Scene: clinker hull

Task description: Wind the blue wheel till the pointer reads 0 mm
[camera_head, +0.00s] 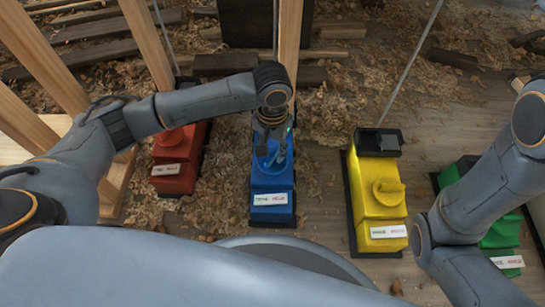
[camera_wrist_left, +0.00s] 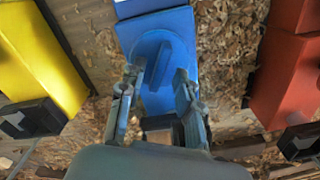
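The blue winch box (camera_head: 272,180) stands on the floor in the middle of the head view, with a white label on its near end. Its round wheel with a raised bar shows in the left wrist view (camera_wrist_left: 160,62); in the head view my gripper partly covers it. My left gripper (camera_head: 273,152) points down over the wheel. In the left wrist view the left gripper (camera_wrist_left: 158,80) has its fingers apart, one to each side of the wheel; I cannot tell whether they touch it. The pointer and mm scale cannot be made out. My right gripper is out of view.
A red box (camera_head: 173,168) stands left of the blue one, a yellow box (camera_head: 379,205) to the right, and a green box (camera_head: 500,235) partly behind my right arm. Wooden posts (camera_head: 148,45) rise at the left and back. Shavings and planks cover the floor.

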